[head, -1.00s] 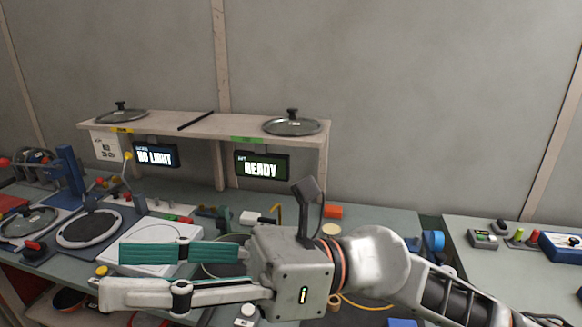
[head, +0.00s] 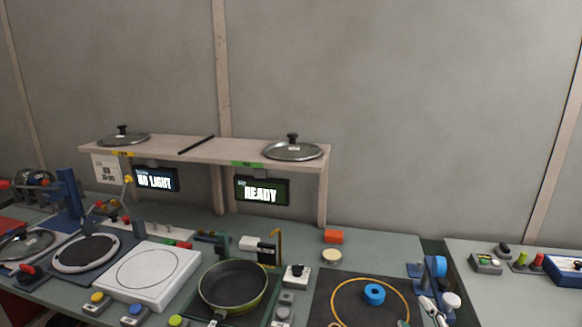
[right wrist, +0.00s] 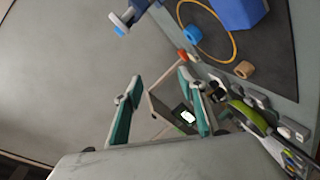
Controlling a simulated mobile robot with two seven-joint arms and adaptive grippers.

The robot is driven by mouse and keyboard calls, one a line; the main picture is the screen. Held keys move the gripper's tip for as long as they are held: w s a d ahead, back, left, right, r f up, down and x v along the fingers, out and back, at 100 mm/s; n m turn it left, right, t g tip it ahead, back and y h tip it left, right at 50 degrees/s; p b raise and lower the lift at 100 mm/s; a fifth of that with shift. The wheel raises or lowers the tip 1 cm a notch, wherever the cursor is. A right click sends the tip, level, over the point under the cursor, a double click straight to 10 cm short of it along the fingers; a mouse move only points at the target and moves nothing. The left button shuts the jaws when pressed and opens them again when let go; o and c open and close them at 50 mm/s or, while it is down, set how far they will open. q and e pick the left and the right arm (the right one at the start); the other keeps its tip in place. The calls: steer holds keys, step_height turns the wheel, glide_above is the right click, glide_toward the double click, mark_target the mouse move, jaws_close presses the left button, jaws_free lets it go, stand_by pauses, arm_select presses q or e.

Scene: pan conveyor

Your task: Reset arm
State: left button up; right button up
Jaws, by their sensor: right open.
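My right gripper (right wrist: 158,78) shows in the right wrist view, its two green-padded fingers spread apart with nothing between them. Behind the fingers, that view shows the shelf and a small lit display, tilted. In the head view, the right arm no longer covers the bench; a small pale part at the lower right edge of the bench may be its fingertip, but I cannot tell. My left gripper is in neither view.
A green-rimmed pan (head: 233,287) sits on the bench beside a white plate unit (head: 150,273). A dark mat (head: 330,290) holds a yellow ring and blue roll (head: 374,294). The shelf (head: 205,148) carries two lids (head: 292,150). Displays read "NO LIGHT" (head: 155,179) and "READY" (head: 262,191).

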steer(key=s+d+f+g, duration=0.1)
steer(key=s+d+f, duration=0.1)
steer(key=f, duration=0.1)
steer(key=s+d+f+m+g+h, duration=0.1)
steer(key=s+d+f, duration=0.1)
steer(key=s+f, duration=0.1)
steer(key=s+d+f+m+g+h, duration=0.1)
steer(key=s+d+f+g, duration=0.1)
steer(key=s+f, duration=0.1)
steer(key=shift+d+f, duration=0.25)
steer(key=shift+f, duration=0.25)
steer(key=s+d+f+m+g, duration=0.1)
steer(key=s+d+f+g, duration=0.4)
steer(key=s, duration=0.4)
steer(key=a+f+m+t+y+b, duration=0.1)
steer(key=a+f+t+y+b, duration=0.1)
steer(key=a+f, duration=0.6)
steer(key=a+f+m+t+y+b, duration=0.2)
steer(key=a+f+y+b, duration=0.2)
steer(key=a+f, duration=0.4)
step_height(320, 180, down, 7)
steer(key=shift+w+a+r, duration=0.2)
steer(key=shift+w+a, duration=0.15)
